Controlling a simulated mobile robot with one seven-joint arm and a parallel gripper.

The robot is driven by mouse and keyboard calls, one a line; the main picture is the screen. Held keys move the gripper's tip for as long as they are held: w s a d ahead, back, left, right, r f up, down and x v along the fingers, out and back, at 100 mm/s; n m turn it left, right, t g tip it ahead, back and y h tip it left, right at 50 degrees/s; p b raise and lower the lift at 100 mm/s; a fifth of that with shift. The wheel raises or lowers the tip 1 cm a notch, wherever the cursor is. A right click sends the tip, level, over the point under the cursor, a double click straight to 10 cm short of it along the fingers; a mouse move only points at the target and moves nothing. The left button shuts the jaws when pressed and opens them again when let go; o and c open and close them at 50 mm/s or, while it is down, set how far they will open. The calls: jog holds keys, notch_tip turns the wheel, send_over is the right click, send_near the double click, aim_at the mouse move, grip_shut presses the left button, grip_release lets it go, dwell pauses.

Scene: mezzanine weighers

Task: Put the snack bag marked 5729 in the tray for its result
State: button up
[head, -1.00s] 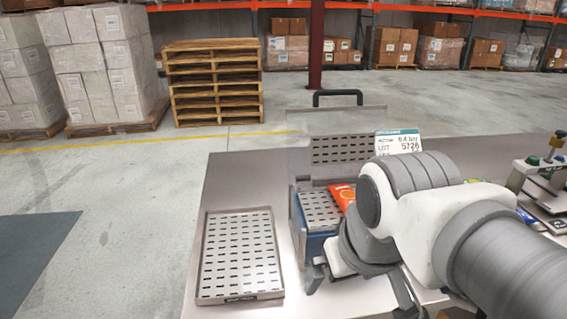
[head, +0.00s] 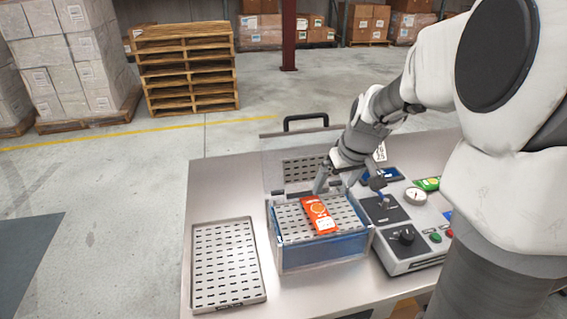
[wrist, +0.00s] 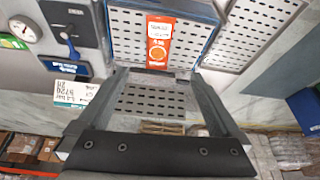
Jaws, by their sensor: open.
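An orange snack bag (head: 319,215) lies on the perforated plate of the open blue-sided chamber (head: 325,253). It also shows in the wrist view (wrist: 158,44), but its printed mark is too small to read. My gripper (head: 332,184) is above the chamber's back edge, beyond the bag and apart from it. In the wrist view my gripper (wrist: 158,76) is open, its two fingers apart with no item between them. A shallow perforated metal tray (head: 262,289) stands empty left of the chamber.
A black lid handle (head: 305,122) rises behind. A printed card (wrist: 73,92) shows in the wrist view.

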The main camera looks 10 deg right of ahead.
send_near(318, 209)
jog(key=x, duration=0.4)
jog(key=shift+s+d+f, duration=0.15)
jog(key=shift+s+f, duration=0.15)
jog(key=shift+f, duration=0.15)
jog(key=shift+w+p+x, duration=0.25)
jog(key=shift+p+x, duration=0.05)
jog(key=shift+x, duration=1.05)
jog(key=shift+w+p+x, duration=0.2)
jog(key=shift+p+x, duration=0.1)
jog(key=shift+x, duration=1.05)
jog(key=shift+r, duration=0.15)
jog(key=c, duration=1.4)
jog(key=shift+c, duration=0.2)
jog(key=shift+r, duration=0.15)
